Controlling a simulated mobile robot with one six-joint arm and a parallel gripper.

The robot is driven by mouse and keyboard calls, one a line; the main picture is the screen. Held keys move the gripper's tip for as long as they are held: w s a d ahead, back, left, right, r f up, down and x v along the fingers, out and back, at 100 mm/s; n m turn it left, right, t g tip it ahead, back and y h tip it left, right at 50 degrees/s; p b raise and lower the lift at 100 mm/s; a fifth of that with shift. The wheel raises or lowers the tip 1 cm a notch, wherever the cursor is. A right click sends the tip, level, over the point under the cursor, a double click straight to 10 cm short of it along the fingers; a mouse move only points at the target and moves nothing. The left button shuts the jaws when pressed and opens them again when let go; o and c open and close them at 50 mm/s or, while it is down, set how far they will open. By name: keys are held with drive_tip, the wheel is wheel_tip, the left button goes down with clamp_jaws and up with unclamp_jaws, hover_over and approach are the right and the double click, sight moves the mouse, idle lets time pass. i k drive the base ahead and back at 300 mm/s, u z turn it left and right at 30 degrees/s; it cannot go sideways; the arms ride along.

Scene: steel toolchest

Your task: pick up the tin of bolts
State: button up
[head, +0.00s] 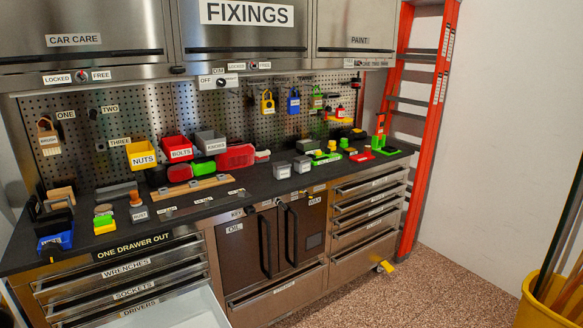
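A red open bin (177,148) with a white BOLTS label stands against the pegboard at the back of the worktop, between the yellow NUTS bin (141,154) and a grey labelled bin (210,143). Two small grey boxes, a left one (282,170) and a right one (302,164), stand on the worktop further right. They could be tins, but I cannot read any label on them. What is inside the bins is too small to tell. My gripper is not in view.
The black worktop (255,186) also holds a red case (235,157), a wooden rail and several small tools. An open drawer (170,308) sticks out at lower left. An orange ladder (428,130) stands at right, a yellow bucket (548,303) at lower right. The floor between is clear.

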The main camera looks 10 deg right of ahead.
sight(301, 164)
drive_tip(key=z, duration=0.05)
drive_tip(key=i, duration=1)
drive_tip(key=z, duration=0.2)
drive_tip(key=k, duration=0.55)
drive_tip(key=u, duration=1.75)
